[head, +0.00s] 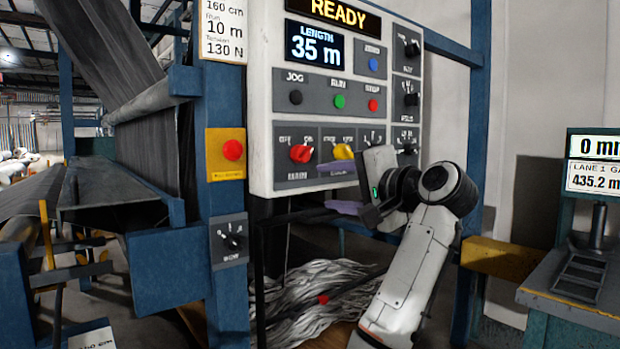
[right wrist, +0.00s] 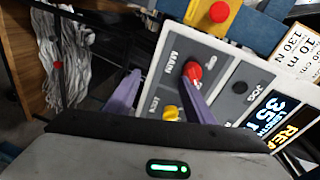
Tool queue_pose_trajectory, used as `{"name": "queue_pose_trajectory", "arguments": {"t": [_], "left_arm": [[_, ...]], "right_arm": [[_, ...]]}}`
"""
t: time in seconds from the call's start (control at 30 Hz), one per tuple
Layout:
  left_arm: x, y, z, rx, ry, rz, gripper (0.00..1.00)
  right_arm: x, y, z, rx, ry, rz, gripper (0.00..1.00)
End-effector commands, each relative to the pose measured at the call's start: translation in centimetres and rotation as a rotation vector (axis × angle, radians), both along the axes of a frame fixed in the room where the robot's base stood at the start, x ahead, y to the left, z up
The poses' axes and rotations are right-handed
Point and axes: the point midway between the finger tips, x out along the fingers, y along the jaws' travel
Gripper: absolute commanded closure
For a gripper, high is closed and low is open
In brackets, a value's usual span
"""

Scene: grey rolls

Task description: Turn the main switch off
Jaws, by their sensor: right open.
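The main switch is a red rotary knob (head: 302,153) at the lower left of the white control panel (head: 260,110), between OFF and ON labels. Which label it points at is hard to tell. In the right wrist view the red knob (right wrist: 193,70) shows just by the tip of one purple finger; contact is unclear. My right gripper (head: 326,187) is in front of the panel's lower edge, right of and below the knob. Its two purple fingers are apart with nothing between them; they also show in the wrist view (right wrist: 162,76). My left gripper is out of view.
A yellow knob (head: 343,151) sits right of the red one, close to my upper finger. Jog, run and stop buttons (head: 339,101) are above. A red button on a yellow box (head: 232,150) is to the left. Grey strands (head: 320,290) lie below.

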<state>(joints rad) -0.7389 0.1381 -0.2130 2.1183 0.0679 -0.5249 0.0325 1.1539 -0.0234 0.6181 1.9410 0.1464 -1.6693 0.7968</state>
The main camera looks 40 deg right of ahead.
Motion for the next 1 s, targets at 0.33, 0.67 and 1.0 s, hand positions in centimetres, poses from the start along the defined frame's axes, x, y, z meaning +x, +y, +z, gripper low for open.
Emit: {"name": "queue_pose_trajectory", "arguments": {"t": [0.33, 0.67, 1.0], "left_arm": [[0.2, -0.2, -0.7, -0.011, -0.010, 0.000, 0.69], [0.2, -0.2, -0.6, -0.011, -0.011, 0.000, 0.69], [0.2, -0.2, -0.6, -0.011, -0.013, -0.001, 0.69]], "right_arm": [[-3.2, 0.2, 5.6, 0.198, -0.104, 0.083, 0.51], [2.2, 0.8, 5.6, 0.197, -0.102, 0.085, 0.51], [6.3, 1.0, 5.7, 0.194, -0.105, 0.082, 0.51]]}}
